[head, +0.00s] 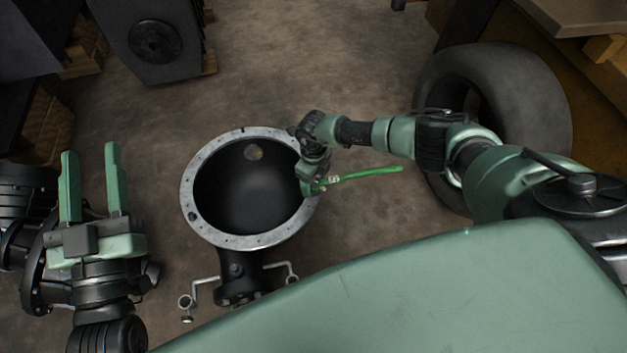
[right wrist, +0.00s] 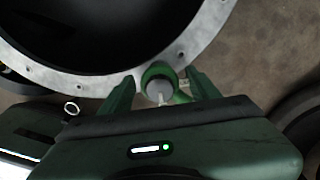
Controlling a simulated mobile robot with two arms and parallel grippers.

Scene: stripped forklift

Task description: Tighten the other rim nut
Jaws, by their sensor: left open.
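A black round housing with a pale grey metal rim (head: 188,190) stands open-side up in the head view. A green wrench (head: 365,173) is at the rim's right side, its handle pointing right. In the right wrist view the wrench's green ring (right wrist: 157,70) is around a grey round piece at the rim, apparently a nut. My right gripper (right wrist: 161,80) is open, its fingers on either side of the ring with small gaps. A dark round spot (head: 193,216) is on the rim's lower left; I cannot tell whether it is a nut. My left gripper (head: 90,160) is open and empty, left of the housing.
A large tyre (head: 520,90) lies at the right, behind my right arm. A dark box-like weight (head: 150,40) stands at the upper left. A table corner (head: 580,15) is at the upper right. Bare floor (head: 300,60) lies beyond the housing.

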